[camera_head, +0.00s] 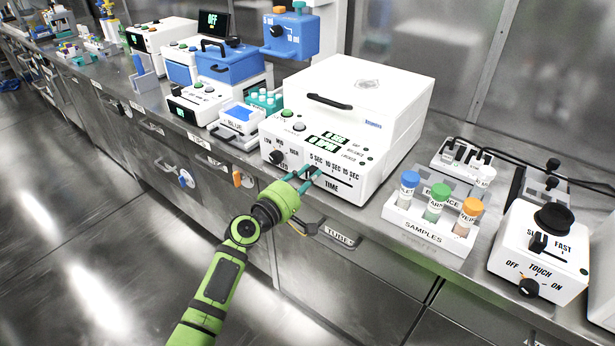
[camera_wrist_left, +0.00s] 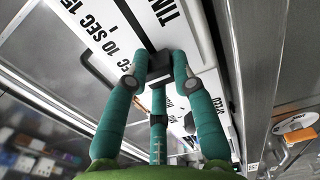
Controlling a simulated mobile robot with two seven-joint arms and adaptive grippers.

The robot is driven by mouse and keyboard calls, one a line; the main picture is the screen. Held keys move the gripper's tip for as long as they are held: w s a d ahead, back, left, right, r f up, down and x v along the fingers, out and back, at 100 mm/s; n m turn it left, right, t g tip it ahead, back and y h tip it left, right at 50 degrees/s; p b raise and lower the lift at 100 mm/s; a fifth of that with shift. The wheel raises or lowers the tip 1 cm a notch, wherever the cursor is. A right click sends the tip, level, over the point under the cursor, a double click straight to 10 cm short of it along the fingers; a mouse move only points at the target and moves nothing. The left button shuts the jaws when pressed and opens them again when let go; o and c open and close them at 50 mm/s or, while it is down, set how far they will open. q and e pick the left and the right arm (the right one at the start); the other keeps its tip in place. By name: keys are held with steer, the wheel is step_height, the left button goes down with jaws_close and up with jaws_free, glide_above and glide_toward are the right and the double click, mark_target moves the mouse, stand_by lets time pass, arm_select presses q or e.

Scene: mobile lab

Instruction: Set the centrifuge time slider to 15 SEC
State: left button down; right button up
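The white centrifuge (camera_head: 345,110) stands on the steel bench in the head view. Its front panel has a TIME slider marked 5 SEC, 10 SEC and 15 SEC from left to right. The black slider knob (camera_wrist_left: 158,64) appears near the 5 SEC end, though fingers partly cover it in the head view. My left gripper (camera_head: 307,178) has its teal fingertips at the panel. In the left wrist view the fingertips are closed in on both sides of the knob. My right gripper is not in view.
A white sample rack (camera_head: 428,232) with capped tubes stands right of the centrifuge, and a white touch mixer (camera_head: 540,255) is farther right. A small blue-topped device (camera_head: 237,117) is close on the left. The floor in front is clear.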

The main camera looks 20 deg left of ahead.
mark_target(351, 187)
arm_select(q)
steer(key=s+d+p, duration=0.1)
steer(key=d, duration=0.2)
steer(key=s+d+p, duration=0.1)
steer(key=d, duration=0.2)
steer(key=s+d+p, duration=0.1)
steer(key=d, duration=0.2)
steer(key=shift+s+r, duration=0.1)
steer(key=shift+r, duration=0.05)
steer(key=shift+d, duration=0.25)
steer(key=c, duration=1)
jaws_free()
steer(key=shift+s+d, duration=0.1)
steer(key=shift+s+a, duration=0.25)
steer(key=shift+s, duration=0.1)
steer(key=v, duration=1.1)
steer(key=shift+s, duration=0.2)
